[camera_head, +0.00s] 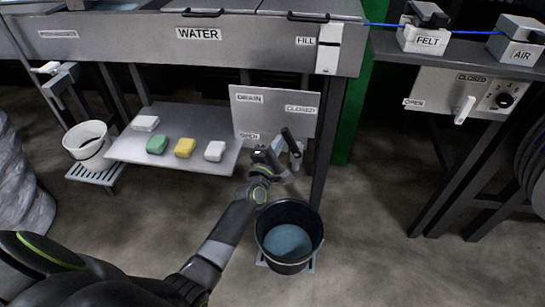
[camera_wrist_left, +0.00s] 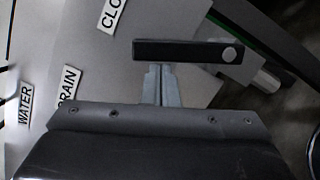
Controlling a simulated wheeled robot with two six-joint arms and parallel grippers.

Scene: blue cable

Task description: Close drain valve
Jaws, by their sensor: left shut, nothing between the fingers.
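The drain panel (camera_head: 275,98) is a grey plate labelled DRAIN, CLOSED at the right and OPEN at the lower left. Its valve has a black lever handle (camera_head: 290,137), tilted in the head view. In the left wrist view the black lever (camera_wrist_left: 185,51) lies crosswise just ahead of my fingertips, with a round pivot at its right end. My left gripper (camera_head: 277,148) is shut and empty, with its tips at or very near the lever's edge; I cannot tell whether they touch. Part of the valve body is hidden behind my gripper. My right gripper is not in view.
A black bucket (camera_head: 262,222) with blue-grey liquid stands below the valve. A grey shelf (camera_head: 185,165) with several sponge-like blocks is at the left, beside a white bucket (camera_head: 88,151). The WATER trough (camera_head: 130,36) hangs above. A table leg (camera_head: 326,150) stands right of the panel.

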